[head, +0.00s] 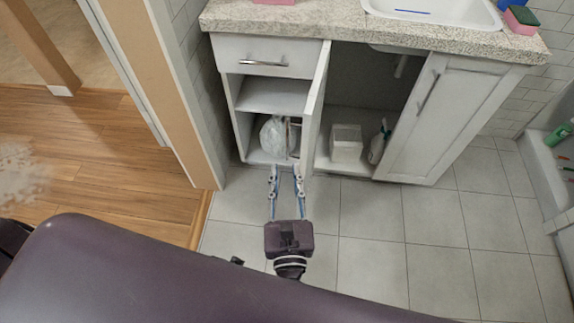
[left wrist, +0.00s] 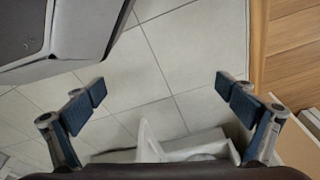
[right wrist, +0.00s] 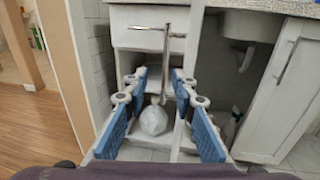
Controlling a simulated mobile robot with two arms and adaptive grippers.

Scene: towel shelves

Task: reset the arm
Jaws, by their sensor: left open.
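My right gripper (head: 286,176) is open and points at the lower compartment of the white cabinet (head: 227,120). Its fingertips are close to the cabinet's bottom front edge. The right wrist view shows its two blue-padded fingers (right wrist: 160,85) spread apart with nothing between the pads. A white rounded bundle (head: 273,139) lies in that compartment and also shows beyond the fingers in the right wrist view (right wrist: 153,121). My left gripper (left wrist: 160,90) is open and empty above the tiled floor. It is not clearly visible in the head view.
An open cabinet door (head: 316,105) stands out beside the right gripper. A white bin (head: 346,144) and a spray bottle (head: 379,142) stand in the bay right of it. A doorway frame (head: 180,95) rises at left. The tiled floor (head: 437,219) at right is clear.

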